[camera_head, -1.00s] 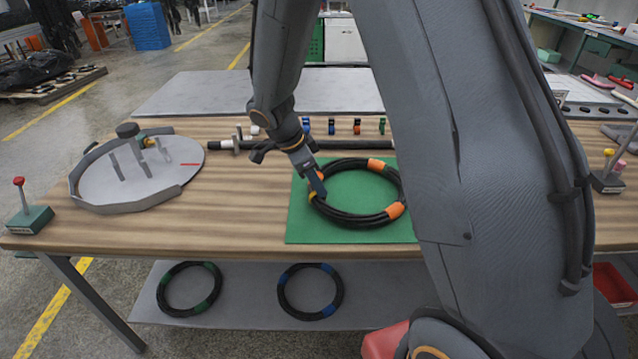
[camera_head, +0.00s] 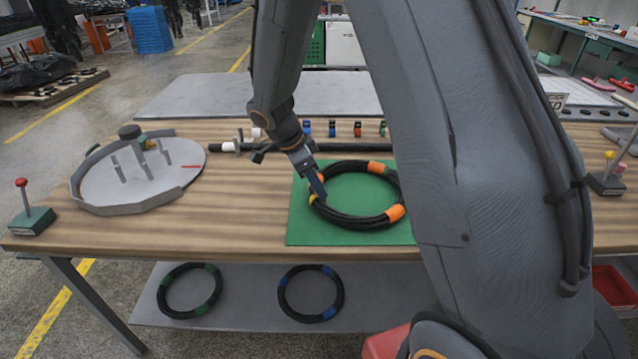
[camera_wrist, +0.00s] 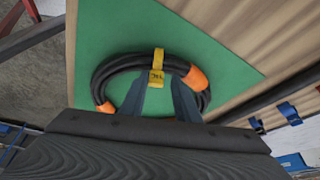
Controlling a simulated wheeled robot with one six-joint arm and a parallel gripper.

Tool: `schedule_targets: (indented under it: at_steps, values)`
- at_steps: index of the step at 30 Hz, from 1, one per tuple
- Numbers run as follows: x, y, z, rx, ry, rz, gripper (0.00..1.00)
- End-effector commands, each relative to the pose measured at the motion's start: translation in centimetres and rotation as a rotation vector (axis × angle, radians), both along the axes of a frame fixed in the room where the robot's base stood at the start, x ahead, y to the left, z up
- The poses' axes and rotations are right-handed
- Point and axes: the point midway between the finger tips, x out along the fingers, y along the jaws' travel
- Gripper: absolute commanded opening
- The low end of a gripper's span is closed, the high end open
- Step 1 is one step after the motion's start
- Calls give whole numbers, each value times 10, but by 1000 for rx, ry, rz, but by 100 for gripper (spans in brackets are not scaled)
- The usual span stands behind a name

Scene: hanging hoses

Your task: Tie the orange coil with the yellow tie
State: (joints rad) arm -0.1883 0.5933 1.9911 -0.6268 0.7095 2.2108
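The orange coil is a ring of black hose (camera_head: 345,219) with orange bands, lying flat on a green mat (camera_head: 300,225). It also shows in the wrist view (camera_wrist: 105,75). The yellow tie (camera_wrist: 157,66) sits across the hose at the coil's left side in the head view (camera_head: 313,198); whether it is fastened underneath is hidden. My gripper (camera_head: 319,190) points down at the tie. In the wrist view its fingertips (camera_wrist: 161,80) are apart, with the tie's lower end between them and a gap on the right.
A grey round fixture (camera_head: 140,180) with posts and a rim stands on the table's left. Small coloured ties (camera_head: 332,128) stand on a rack behind the mat, near a black bar (camera_head: 345,146). Green-banded (camera_head: 190,290) and blue-banded (camera_head: 311,292) coils lie on the lower shelf.

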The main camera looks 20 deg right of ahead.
Motion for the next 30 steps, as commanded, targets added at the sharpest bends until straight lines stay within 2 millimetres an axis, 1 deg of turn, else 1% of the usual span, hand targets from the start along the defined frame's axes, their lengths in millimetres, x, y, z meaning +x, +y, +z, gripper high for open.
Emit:
schedule_targets:
  at_steps: [1,2,5,9,12,16,20,23,26,30]
  values:
    - [-12,4,-12,7,24,-9,38]
    - [-13,5,-8,7,21,-8,38]
    - [-16,12,12,7,9,-3,38]
    - [-23,21,47,6,-15,1,38]
    - [-26,24,65,5,-23,-2,38]
    - [-27,27,81,4,-31,-2,38]
    - [-30,28,88,6,-23,11,38]
    - [-39,25,88,23,11,75,38]
    - [-56,21,84,57,72,196,38]
    - [-84,14,77,117,162,421,38]
